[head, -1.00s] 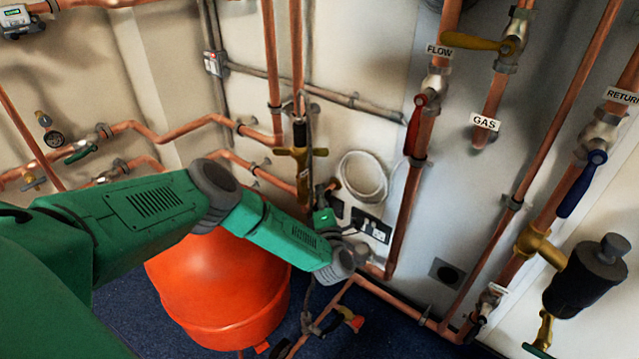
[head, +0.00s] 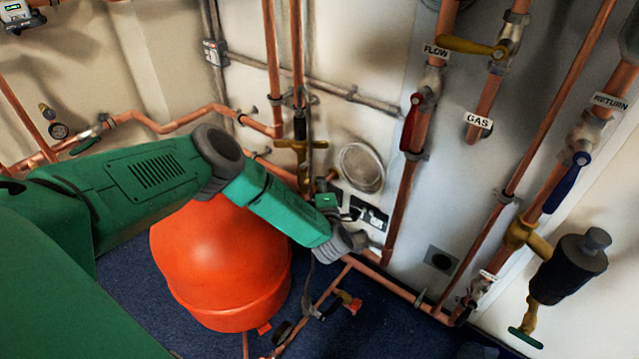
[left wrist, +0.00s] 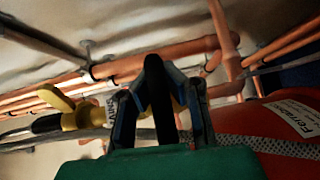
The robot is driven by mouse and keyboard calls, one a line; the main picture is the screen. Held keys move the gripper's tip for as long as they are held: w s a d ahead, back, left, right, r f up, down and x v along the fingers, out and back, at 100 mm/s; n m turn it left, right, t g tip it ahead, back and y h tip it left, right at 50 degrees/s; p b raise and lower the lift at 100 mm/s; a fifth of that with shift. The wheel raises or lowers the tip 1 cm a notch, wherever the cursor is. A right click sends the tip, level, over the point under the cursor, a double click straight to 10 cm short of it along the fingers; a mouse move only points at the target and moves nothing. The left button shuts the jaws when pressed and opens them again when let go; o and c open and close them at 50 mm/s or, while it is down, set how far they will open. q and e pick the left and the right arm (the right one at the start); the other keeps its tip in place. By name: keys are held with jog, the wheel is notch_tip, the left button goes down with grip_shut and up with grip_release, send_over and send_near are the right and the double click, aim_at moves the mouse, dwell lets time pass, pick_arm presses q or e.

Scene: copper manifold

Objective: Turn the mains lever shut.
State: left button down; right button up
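The mains lever (head: 301,144) is a yellow-brass handle across an upright pipe, left of centre in the head view. My right gripper is not in view.
An orange-red tank (head: 225,260) stands under my left arm. Sockets (head: 370,213) are on the wall near my gripper. A red lever (head: 411,125), a yellow gas lever (head: 470,47) and a blue lever (head: 567,183) are on pipes to the right. Low pipes (head: 330,290) run near the floor.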

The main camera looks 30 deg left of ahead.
pick_arm(q)
jog(key=shift+d+f, duration=0.2)
jog(key=shift+d, duration=0.3)
jog(key=c, duration=1.7)
grip_release()
jog(key=shift+o, duration=0.6)
jog(key=shift+w, duration=0.2)
jog(key=shift+s+a, duration=0.1)
jog(key=shift+s, duration=0.15)
jog(key=v, duration=1.1)
jog(key=shift+s+d, duration=0.25)
jog(key=shift+d, duration=0.05)
